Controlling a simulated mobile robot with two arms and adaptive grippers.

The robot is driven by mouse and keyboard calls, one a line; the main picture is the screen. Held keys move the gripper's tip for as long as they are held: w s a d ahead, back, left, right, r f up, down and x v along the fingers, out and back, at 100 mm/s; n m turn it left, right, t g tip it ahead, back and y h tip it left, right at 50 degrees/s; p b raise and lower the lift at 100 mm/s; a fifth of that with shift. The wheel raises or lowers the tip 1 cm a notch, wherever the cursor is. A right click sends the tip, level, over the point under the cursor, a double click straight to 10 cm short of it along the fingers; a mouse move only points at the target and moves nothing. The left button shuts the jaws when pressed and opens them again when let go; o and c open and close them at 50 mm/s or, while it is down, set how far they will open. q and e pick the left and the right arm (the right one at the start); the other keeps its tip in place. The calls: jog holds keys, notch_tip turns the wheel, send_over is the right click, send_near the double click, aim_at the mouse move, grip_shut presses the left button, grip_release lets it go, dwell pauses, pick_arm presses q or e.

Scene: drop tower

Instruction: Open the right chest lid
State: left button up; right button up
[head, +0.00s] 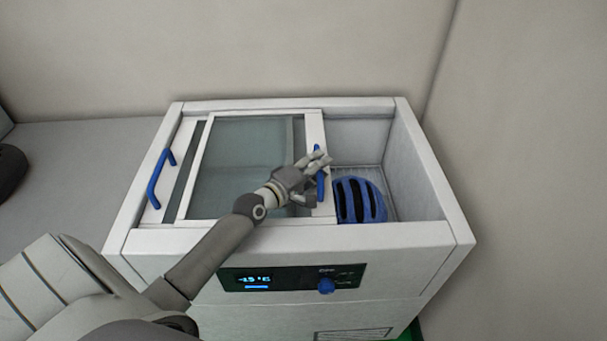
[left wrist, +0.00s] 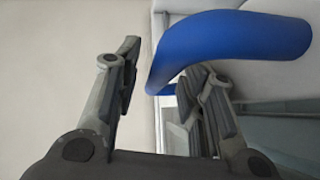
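The white chest (head: 290,239) has sliding glass lids. The right lid (head: 248,150) lies at the left, over the left lid, and the right part of the chest is open. Its blue handle (head: 319,186) stands on the lid's right frame; it also shows large in the left wrist view (left wrist: 230,42). My left gripper (head: 316,178) is at this handle. In the left wrist view its fingers (left wrist: 167,62) are spread apart, with the handle close by and partly covering one finger. I cannot tell whether they touch it. My right gripper is not in view.
A blue ribbed helmet-like object (head: 359,201) lies in the open right compartment. The left lid's blue handle (head: 155,182) is at the far left. A control panel (head: 291,278) with a blue knob is on the front. Walls stand behind and at the right.

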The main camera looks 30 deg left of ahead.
pick_arm(q)
jog(key=v, duration=1.1)
jog(key=shift+s, duration=0.2)
jog(key=shift+a, duration=0.1)
